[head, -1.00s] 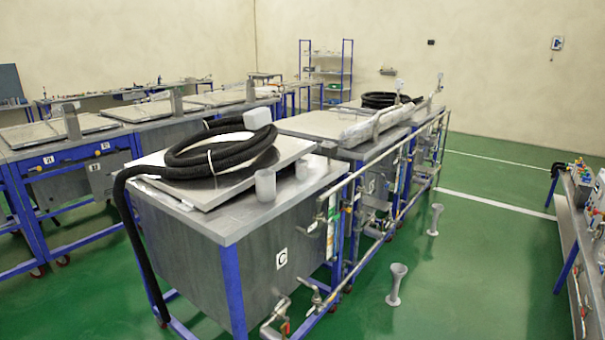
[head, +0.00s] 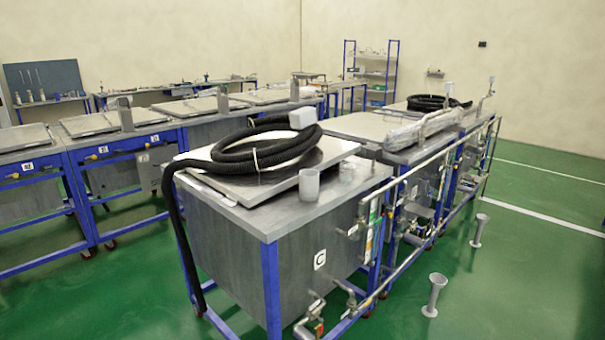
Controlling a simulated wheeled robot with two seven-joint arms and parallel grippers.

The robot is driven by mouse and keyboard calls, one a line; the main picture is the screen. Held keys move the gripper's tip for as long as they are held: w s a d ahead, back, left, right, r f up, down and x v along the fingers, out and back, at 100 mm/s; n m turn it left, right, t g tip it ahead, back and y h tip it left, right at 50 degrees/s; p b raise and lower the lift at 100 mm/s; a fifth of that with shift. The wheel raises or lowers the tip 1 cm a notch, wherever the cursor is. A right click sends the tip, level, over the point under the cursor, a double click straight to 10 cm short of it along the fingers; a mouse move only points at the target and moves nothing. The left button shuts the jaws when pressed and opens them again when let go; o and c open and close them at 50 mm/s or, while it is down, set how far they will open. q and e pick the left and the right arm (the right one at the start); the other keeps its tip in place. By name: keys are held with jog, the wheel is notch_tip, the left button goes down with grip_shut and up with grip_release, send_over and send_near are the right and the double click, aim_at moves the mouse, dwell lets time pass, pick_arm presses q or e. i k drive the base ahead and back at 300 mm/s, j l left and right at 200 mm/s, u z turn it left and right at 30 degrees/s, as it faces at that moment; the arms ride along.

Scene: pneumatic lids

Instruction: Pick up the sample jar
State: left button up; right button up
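Two small vessels stand on the front metal bench, near its right edge beside the raised lid. One is a pale grey, open-topped cup (head: 309,185). The other is a smaller, clear jar-like vessel (head: 347,171) just behind and to its right. I cannot tell for sure which is the sample jar; the clear one looks more like a jar. Both look upright and apart from each other. Neither of my grippers is in view.
The front bench (head: 232,218) has blue legs and pipes along its right side. A black hose (head: 262,158) lies coiled on its lid and hangs down the left. Grey funnel-shaped stands (head: 434,296) are on the green floor at right. Other benches stand left and behind.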

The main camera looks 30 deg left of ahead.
aim_at(345, 168)
jog(key=i+l+u, duration=0.15)
jog(key=u, duration=0.25)
jog(key=i+l+u, duration=0.2)
jog(key=u, duration=0.25)
jog(key=i+l+u, duration=0.25)
jog(key=u, duration=0.15)
jog(key=i+l+u, duration=0.1)
jog(key=l+u, duration=0.3)
